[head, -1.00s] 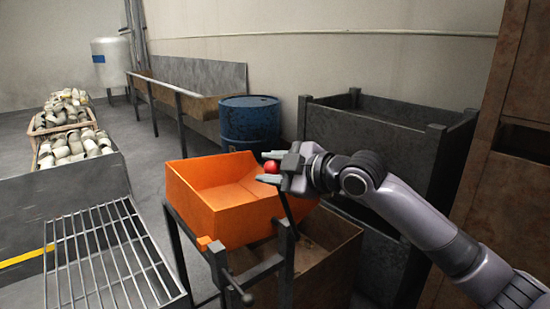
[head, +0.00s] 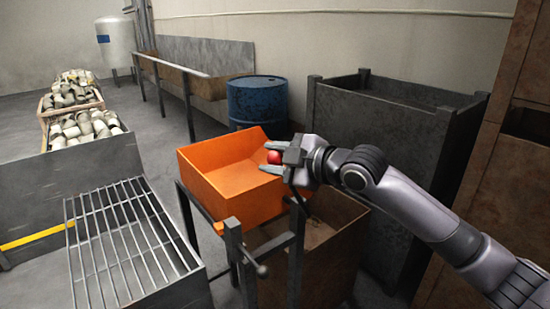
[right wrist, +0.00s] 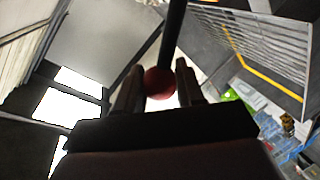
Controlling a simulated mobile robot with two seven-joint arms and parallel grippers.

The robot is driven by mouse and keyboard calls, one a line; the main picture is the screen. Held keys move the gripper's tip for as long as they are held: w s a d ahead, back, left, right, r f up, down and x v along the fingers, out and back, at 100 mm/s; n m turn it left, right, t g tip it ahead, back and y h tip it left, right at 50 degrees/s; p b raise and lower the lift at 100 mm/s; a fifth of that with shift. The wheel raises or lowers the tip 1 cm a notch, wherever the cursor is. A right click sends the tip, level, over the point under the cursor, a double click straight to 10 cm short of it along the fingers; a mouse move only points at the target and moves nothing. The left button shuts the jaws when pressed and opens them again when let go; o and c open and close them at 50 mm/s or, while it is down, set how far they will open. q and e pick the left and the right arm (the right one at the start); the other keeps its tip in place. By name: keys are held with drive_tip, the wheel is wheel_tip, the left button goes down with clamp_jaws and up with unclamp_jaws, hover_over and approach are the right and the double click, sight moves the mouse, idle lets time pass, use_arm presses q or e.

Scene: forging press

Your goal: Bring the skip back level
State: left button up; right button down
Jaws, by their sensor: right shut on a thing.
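The orange skip (head: 232,195) hangs in a dark steel frame (head: 236,252) in the middle of the head view. It looks tilted, with its near end lower than its far end, and its visible inside is empty. My right gripper (head: 274,162) is shut on the red ball knob (head: 273,157) of a dark lever, above the skip's right side. In the right wrist view the knob (right wrist: 159,83) sits between the two fingers, and the lever rod (right wrist: 172,40) runs away from it. My left gripper is not in view.
A rusty open bin (head: 335,250) stands below and right of the skip. A dark steel box (head: 380,130) and a blue drum (head: 257,103) stand behind. A grated table (head: 130,240) is at left, with crates of pale parts (head: 88,128) beyond. Open floor lies between.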

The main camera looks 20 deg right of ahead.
drive_tip(key=c, duration=0.9)
unclamp_jaws()
drive_tip(key=shift+s+a+f, duration=0.25)
drive_tip(key=shift+a+f, duration=0.2)
drive_tip(key=shift+f, duration=0.05)
drive_tip(key=shift+o, duration=0.9)
drive_tip(key=shift+r, duration=0.1)
drive_tip(key=shift+w+r, duration=0.1)
drive_tip(key=shift+r, duration=0.1)
drive_tip(key=shift+d, duration=0.15)
drive_tip(key=shift+b+v, duration=0.5)
drive_tip(key=shift+v, duration=3)
